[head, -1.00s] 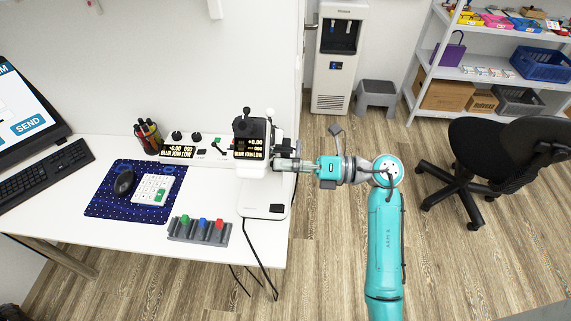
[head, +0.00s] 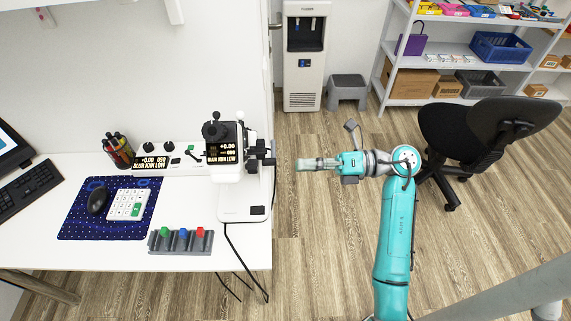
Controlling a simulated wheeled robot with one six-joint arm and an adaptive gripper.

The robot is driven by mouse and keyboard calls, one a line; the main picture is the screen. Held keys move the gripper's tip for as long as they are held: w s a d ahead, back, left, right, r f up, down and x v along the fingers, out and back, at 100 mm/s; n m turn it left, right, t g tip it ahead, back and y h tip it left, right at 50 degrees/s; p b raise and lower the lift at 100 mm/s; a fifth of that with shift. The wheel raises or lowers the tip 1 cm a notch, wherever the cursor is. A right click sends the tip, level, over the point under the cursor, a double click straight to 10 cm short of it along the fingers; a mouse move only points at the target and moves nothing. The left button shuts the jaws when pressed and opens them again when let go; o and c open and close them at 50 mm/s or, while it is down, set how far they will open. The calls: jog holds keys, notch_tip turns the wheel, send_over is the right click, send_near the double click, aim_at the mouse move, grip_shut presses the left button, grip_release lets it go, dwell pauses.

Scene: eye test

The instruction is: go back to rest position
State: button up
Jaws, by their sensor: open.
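My gripper (head: 306,164) is at the end of my teal arm, to the right of the white table. It is open and I see nothing between its fingers. It points left toward the white device (head: 238,185) with a small dark screen at the table's right edge. A clear gap of floor shows between the fingertips and the device's side knob (head: 262,153).
A black chair (head: 486,130) stands close behind my arm. A water dispenser (head: 304,75), grey stool (head: 347,91) and shelf stand at the back.

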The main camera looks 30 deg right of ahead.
jog(key=shift+v, duration=0.85)
jog(key=s+a+r+m+t+h, duration=0.2)
jog(key=s+a+m+t, duration=1.05)
jog(key=m, duration=0.35)
jog(key=s+f+m+g+h, duration=0.3)
jog(key=s+f+m+h, duration=0.3)
jog(key=s+m, duration=0.3)
jog(key=s+d+f+m+g+h, duration=0.1)
jog(key=s+f+m+g+h, duration=0.2)
jog(key=s+f+m+h, duration=0.3)
jog(key=s+m+h, duration=0.1)
jog(key=s+m, duration=0.2)
jog(key=m, duration=0.3)
jog(key=shift+s+d+f+g+h, duration=0.2)
jog(key=shift+s+f+g+h, duration=0.1)
jog(key=shift+s+f+g, duration=0.05)
